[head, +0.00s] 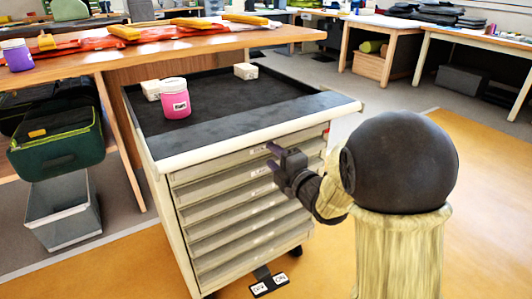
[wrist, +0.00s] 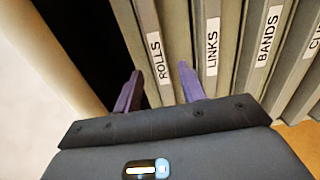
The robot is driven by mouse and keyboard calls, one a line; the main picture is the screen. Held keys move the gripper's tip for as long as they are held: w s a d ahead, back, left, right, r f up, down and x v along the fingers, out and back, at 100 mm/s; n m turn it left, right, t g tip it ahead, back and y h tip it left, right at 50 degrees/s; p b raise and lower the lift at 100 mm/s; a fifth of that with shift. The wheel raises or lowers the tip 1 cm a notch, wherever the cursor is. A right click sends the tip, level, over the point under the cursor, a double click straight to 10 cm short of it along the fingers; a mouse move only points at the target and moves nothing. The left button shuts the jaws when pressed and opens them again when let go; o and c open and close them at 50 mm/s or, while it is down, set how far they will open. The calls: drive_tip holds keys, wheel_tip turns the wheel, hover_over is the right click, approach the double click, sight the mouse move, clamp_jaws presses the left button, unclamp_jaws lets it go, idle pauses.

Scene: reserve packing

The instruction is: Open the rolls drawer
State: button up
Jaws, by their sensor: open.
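The rolls drawer (head: 215,166) is the top drawer of the cream wheeled cabinet and looks shut. In the wrist view its front (wrist: 174,40) carries a white ROLLS label (wrist: 153,56). My gripper (head: 271,156) is at the right part of the top drawer's front. In the wrist view the purple fingers of my gripper (wrist: 160,70) are open, one on each side of the ROLLS front. The right finger lies between the ROLLS and LINKS fronts. I cannot tell whether either finger touches the drawer.
The LINKS drawer (wrist: 207,45) and BANDS drawer (wrist: 262,50) come below, with more under them, all looking shut. A pink jar (head: 175,98) and two small pale boxes stand on the cabinet's dark top (head: 215,92). Open floor (head: 490,165) lies to the right.

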sight(263, 149)
drive_tip(key=shift+x, duration=2.2)
drive_tip(key=shift+s, duration=0.15)
drive_tip(key=c, duration=0.6)
clamp_jaws()
